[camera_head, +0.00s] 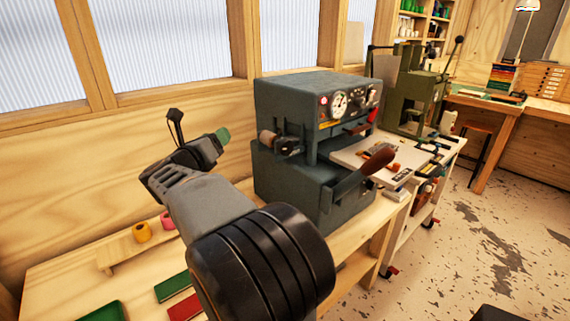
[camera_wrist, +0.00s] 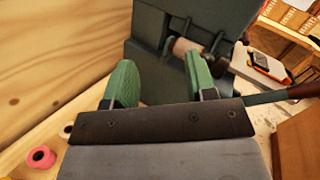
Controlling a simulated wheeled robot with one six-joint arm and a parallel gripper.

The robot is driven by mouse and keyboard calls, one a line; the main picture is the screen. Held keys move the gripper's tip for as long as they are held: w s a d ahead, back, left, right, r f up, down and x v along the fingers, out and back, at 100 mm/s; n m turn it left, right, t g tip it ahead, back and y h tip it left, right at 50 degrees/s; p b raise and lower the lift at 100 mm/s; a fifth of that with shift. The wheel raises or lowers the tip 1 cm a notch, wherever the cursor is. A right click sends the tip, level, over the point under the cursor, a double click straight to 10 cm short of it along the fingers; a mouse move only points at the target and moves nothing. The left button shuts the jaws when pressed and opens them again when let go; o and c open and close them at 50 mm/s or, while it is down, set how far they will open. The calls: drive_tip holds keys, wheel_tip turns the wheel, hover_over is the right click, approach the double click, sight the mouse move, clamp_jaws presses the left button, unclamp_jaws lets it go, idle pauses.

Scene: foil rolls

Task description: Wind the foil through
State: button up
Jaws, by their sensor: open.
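The grey-blue foil press (camera_head: 315,100) stands on the bench, with a gauge and knobs on its front. A pale tan foil roll (camera_head: 267,138) sits at its left side beside a dark knob (camera_head: 289,146). In the wrist view the roll (camera_wrist: 183,47) and knob (camera_wrist: 214,63) show beyond my fingers, nearer the right finger. My gripper (camera_wrist: 160,82) has green fingertips wide apart with nothing between them. In the head view my gripper (camera_head: 222,136) is left of the press, apart from the roll; one fingertip shows clearly. I cannot see any foil strip path.
A yellow roll (camera_head: 141,232) and a pink roll (camera_head: 167,221) rest on a low wooden rack at left. A brown-handled lever (camera_head: 377,161) juts from the press front. A green machine (camera_head: 413,90) stands behind on a white cart. Wooden wall close at left.

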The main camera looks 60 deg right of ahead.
sight(279, 147)
drive_tip(key=s+d+f+m+g+y+b, duration=0.1)
drive_tip(key=s+d+f+m+g+b, duration=0.15)
drive_tip(key=s+f+m+g, duration=0.6)
drive_tip(key=s+d+r+p, duration=0.1)
drive_tip(key=d, duration=0.3)
drive_tip(key=d+r+m+g+p, duration=0.1)
drive_tip(key=d, duration=0.4)
drive_tip(key=s+d+r+m, duration=0.1)
drive_tip(key=d, duration=0.3)
drive_tip(key=shift+s+d+p, duration=0.15)
drive_tip(key=shift+s+p, duration=0.2)
drive_tip(key=shift+p, duration=0.05)
drive_tip(key=shift+m+g+y, duration=0.25)
drive_tip(key=shift+y, duration=0.05)
drive_tip(key=c, duration=0.9)
drive_tip(key=shift+r+y+p, duration=0.1)
drive_tip(key=shift+y+p, duration=0.2)
